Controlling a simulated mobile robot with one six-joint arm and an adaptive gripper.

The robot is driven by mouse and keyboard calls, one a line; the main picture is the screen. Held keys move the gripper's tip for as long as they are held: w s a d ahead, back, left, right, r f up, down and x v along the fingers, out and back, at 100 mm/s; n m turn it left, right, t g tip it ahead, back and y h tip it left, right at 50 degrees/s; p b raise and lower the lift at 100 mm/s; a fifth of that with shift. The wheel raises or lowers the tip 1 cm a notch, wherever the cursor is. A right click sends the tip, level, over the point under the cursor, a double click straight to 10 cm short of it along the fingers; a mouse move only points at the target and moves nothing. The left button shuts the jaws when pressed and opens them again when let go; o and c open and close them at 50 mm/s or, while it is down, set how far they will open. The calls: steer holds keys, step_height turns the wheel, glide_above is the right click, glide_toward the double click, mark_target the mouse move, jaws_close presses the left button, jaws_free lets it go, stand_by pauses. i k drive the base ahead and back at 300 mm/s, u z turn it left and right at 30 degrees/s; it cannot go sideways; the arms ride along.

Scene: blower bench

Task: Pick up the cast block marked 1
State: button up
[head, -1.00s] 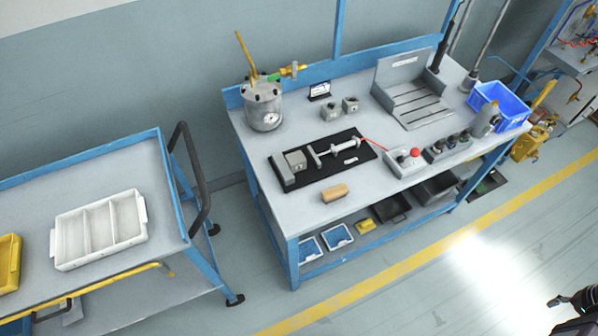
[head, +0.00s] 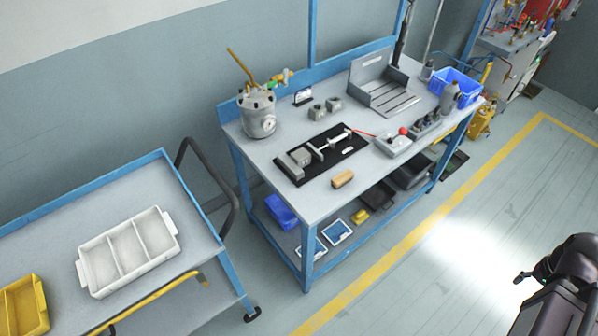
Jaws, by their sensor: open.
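Two small grey cast blocks stand side by side towards the back of the blue-framed bench: a left one (head: 318,111) and a right one (head: 334,103). Each has a dark spot on top. Any number on them is too small to read, so I cannot tell which is marked 1. A larger grey block (head: 300,158) sits in the fixture on the black mat. My gripper (head: 521,277) shows dark at the lower right, over the floor, well apart from the bench. It is open and holds nothing visible.
A tan block (head: 343,179) lies at the bench front. A switch box (head: 394,145) and blue crate (head: 455,86) are to the right. A cart with a white tray (head: 127,251) stands left.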

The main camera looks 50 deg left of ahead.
mark_target(301, 157)
steer(key=k, duration=1.75)
steer(key=u, duration=1.6)
steer(key=i, duration=1.05)
steer(key=z, duration=0.1)
